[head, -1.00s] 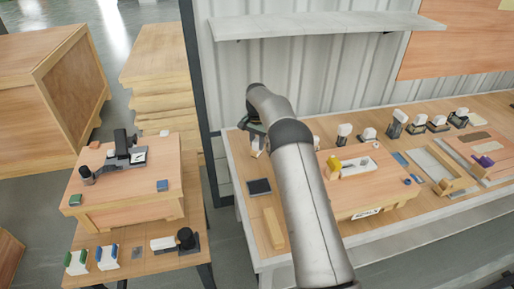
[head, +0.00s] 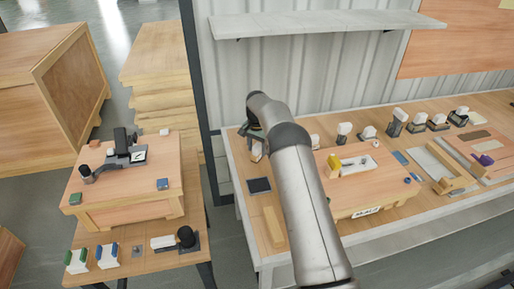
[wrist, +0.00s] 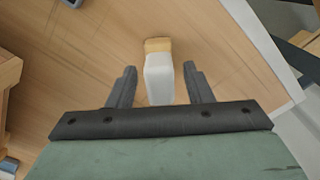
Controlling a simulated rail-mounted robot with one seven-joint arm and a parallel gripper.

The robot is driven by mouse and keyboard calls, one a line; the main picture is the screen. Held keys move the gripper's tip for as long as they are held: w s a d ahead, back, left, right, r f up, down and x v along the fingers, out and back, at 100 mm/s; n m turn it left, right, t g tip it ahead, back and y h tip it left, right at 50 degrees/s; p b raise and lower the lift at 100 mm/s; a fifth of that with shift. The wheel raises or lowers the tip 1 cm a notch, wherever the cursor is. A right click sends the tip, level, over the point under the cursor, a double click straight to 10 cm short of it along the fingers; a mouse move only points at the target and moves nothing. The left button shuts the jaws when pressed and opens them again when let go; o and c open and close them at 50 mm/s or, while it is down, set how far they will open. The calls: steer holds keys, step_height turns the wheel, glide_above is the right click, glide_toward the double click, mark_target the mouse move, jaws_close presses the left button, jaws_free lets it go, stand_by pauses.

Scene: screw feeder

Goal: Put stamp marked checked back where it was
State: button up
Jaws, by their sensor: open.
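A stamp with a white body and a tan end (wrist: 159,75) is between the two fingers of my gripper (wrist: 160,85) in the wrist view. The fingers are open, with a gap on each side of it. In the head view my gripper (head: 255,138) is at the left back of the long workbench, over a small white-and-tan stamp (head: 257,152) that the arm partly hides. I cannot read any marking on it. A dark ink pad (head: 259,186) lies on the bench in front of my gripper.
Several white-topped stamps (head: 397,120) stand along the back of the bench. A wooden box (head: 345,200) with a yellow item sits right of my arm, and a wooden bar (head: 273,227) lies in front. A shelf (head: 330,24) hangs above. A side table (head: 150,240) stands left.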

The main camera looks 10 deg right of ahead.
mark_target(257, 145)
step_height(257, 145, up, 12)
steer(key=r, duration=0.1)
steer(key=s+r+n, duration=0.2)
steer(key=s+r, duration=0.5)
steer(key=s, duration=0.2)
steer(key=s+f+n, duration=0.3)
steer(key=s+n, duration=0.3)
steer(key=s, duration=3.4)
steer(key=shift+s+a, duration=0.15)
steer(key=shift+a, duration=0.25)
